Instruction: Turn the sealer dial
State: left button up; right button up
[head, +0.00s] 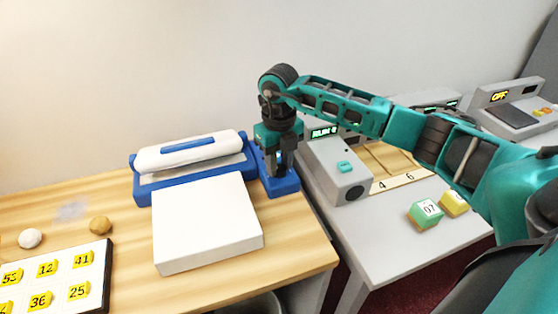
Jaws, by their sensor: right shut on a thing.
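The sealer is the blue and white machine (190,153) at the left of centre, with a blue bar across its top and a blue block (282,186) at its right end. My right gripper (284,168) reaches down from above onto this blue block. Its dark fingers are shut on the dial, which is mostly hidden between them, so its setting cannot be read. My left gripper is out of view.
A white slab (207,226) lies in front of the sealer. A grey box (340,172) with a lit display stands close right of my gripper. Green (425,214) and yellow (453,203) blocks sit further right. A numbered tray (60,278) is at lower left.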

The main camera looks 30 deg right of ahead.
aim_at(280, 166)
jog(key=m+p, duration=0.1)
jog(key=m, duration=0.3)
jog(key=shift+r, duration=0.1)
jog(key=shift+d+m, duration=0.1)
jog(key=shift+m, duration=2.1)
jog(key=o, duration=1.1)
jog(key=shift+c, duration=0.2)
notch_tip(280, 166, up, 13)
